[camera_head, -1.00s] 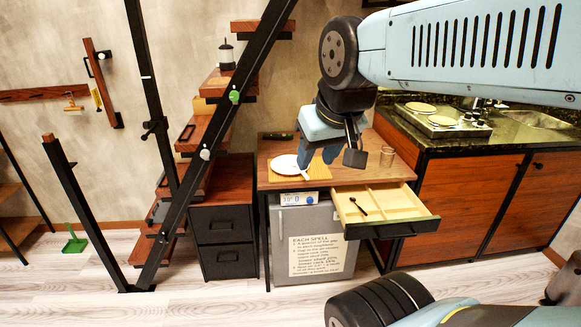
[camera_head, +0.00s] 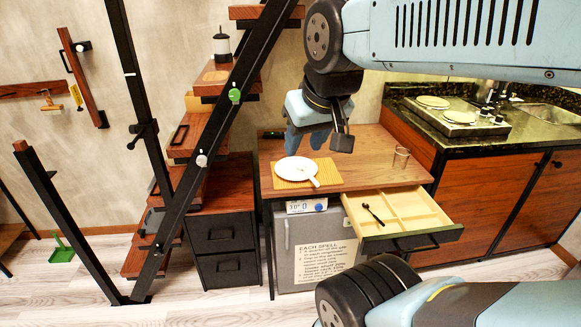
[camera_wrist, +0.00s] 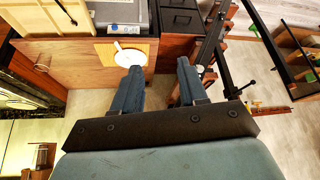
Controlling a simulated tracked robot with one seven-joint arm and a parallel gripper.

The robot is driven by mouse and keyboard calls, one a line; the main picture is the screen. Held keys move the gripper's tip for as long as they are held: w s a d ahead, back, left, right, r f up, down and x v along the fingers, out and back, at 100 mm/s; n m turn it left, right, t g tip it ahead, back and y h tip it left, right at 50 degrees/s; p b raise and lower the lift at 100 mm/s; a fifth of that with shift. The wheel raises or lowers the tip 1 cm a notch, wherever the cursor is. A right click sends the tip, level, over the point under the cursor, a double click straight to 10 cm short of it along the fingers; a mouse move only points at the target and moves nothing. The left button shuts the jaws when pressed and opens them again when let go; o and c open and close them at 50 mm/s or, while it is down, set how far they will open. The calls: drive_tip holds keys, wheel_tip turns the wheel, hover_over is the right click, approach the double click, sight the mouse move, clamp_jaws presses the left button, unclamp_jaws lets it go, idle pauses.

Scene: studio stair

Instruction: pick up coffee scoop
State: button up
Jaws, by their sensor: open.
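The coffee scoop appears to be the small dark spoon-like item (camera_head: 373,213) lying in the left part of the open desk drawer (camera_head: 446,236) in the head view. The wrist view shows both fingers (camera_wrist: 159,68).
A white round plate-like item with a handle (camera_head: 296,169) lies on a yellow mat (camera_head: 283,184) on the wooden desk (camera_head: 351,165). A clear glass (camera_head: 401,158) stands near the desk's right side. A stair with black posts (camera_head: 207,140) stands left; a counter (camera_head: 500,139) stands right.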

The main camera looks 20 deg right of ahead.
drive_tip(key=shift+o, duration=0.4)
drive_tip(key=shift+d, duration=0.15)
drive_tip(key=shift+o, duration=0.2)
drive_tip(key=shift+w+d, duration=0.15)
drive_tip(key=shift+w, duration=0.35)
drive_tip(key=g+h, duration=0.1)
drive_tip(key=h, duration=0.2)
hover_over(315, 180)
drive_tip(key=s+a, duration=0.3)
drive_tip(key=s, duration=0.2)
wheel_tip(315, 180, down, 25)
drive_tip(key=shift+a+x, duration=0.1)
drive_tip(key=shift+x, duration=3.05)
drive_tip(key=shift+a+x, duration=0.15)
drive_tip(key=shift+x, duration=2.95)
drive_tip(key=shift+c, duration=0.2)
clamp_jaws()
